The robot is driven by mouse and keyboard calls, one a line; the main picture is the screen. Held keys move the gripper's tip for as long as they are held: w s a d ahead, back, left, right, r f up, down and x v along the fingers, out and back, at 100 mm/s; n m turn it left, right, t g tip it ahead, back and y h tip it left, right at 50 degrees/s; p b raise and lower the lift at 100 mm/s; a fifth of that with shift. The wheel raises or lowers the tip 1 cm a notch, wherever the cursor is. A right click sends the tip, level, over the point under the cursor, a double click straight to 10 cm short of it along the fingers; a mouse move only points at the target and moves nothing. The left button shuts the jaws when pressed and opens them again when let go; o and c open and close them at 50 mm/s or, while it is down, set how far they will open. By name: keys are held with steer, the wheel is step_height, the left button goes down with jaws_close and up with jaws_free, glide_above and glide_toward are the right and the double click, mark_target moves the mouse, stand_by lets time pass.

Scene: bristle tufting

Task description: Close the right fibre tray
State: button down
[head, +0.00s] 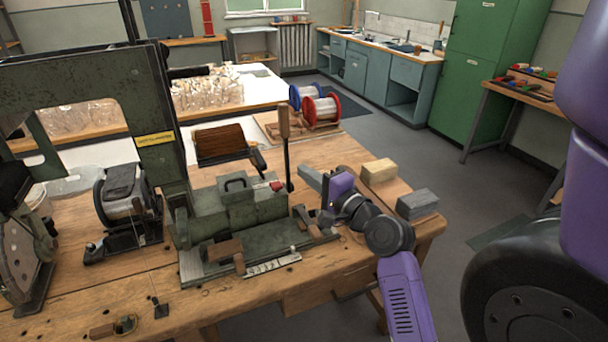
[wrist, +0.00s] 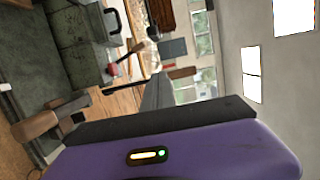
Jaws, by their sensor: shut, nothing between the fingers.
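The green tufting machine (head: 240,205) stands on the wooden bench. Its low front part (head: 265,245) carries a brown wooden grip (head: 228,249), and a smaller brown grip (head: 303,214) sits at its right end. I cannot make out clearly which part is the right fibre tray or how far it stands open. My gripper (head: 308,178) is just right of the machine, pointing left, its grey fingers shut and empty. In the wrist view the fingers (wrist: 157,92) show with a brown wooden grip (wrist: 42,124) to their left, apart from them. The green machine body (wrist: 75,40) fills the upper left.
A tall lever with a wooden handle (head: 284,122) rises behind my gripper. A tan block (head: 379,171) and a grey block (head: 417,203) lie on the bench's right end. Red and blue spools (head: 322,110) stand behind.

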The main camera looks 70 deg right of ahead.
steer(key=w+d+p, duration=0.1)
steer(key=w+p, duration=0.1)
steer(key=w, duration=0.6)
steer(key=shift+w+d, duration=0.25)
steer(key=shift+w, duration=0.05)
